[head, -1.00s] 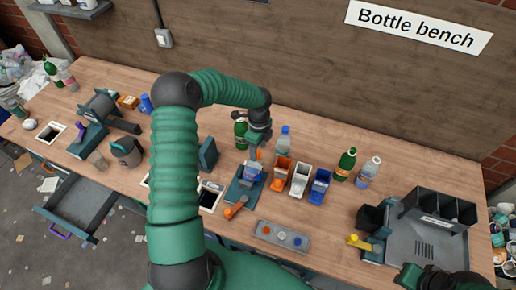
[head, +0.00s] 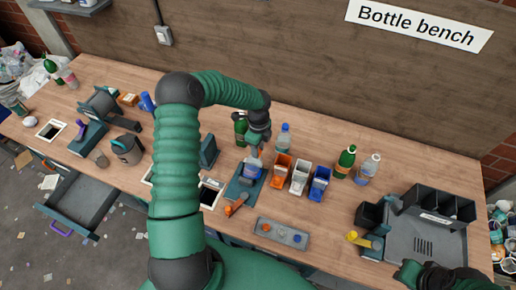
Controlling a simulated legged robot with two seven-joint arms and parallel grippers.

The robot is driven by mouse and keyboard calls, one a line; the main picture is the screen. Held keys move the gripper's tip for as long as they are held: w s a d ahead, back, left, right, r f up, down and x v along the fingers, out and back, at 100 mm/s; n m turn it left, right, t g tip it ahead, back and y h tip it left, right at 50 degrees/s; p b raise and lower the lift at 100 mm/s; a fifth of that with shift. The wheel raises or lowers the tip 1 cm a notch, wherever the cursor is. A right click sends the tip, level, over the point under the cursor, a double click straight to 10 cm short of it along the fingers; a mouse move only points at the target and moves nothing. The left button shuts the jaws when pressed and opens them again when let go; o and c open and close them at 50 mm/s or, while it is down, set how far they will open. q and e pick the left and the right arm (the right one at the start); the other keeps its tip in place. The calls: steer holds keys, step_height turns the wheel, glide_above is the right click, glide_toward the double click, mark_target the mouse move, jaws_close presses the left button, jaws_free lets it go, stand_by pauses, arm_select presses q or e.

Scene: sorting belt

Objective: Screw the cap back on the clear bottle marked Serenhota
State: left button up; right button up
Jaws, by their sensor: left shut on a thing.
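A clear bottle with a blue label (head: 252,167) stands in a blue-grey holder (head: 238,188) in the middle of the bench. Its print is too small to read. My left gripper (head: 256,151) points down right at the top of this bottle. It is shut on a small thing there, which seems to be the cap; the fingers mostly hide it. My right gripper (head: 430,278) is at the bottom right edge, dark and partly cut off, away from the bottle.
A grey tray with caps (head: 258,239) lies in front. Orange (head: 279,180), white (head: 299,178) and blue (head: 319,184) bins stand right of the holder. Other bottles stand behind, including a green one (head: 345,160) and a clear one (head: 368,169). An orange-handled tool (head: 236,204) lies near the holder.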

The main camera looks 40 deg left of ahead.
arm_select(q)
jaws_close()
steer(key=shift+r+m+p, duration=0.2)
steer(key=shift+m+p, duration=0.55)
steer(key=shift+m, duration=0.35)
steer(key=shift+w+m+p, duration=0.1)
steer(key=shift+m+p, duration=0.4)
steer(key=shift+m, duration=0.5)
steer(key=shift+f+m, duration=0.15)
steer(key=shift+m, duration=0.45)
steer(key=shift+m+p, duration=0.6)
steer(key=shift+m, duration=0.2)
steer(key=shift+m+p, duration=0.45)
steer(key=shift+m, duration=1.25)
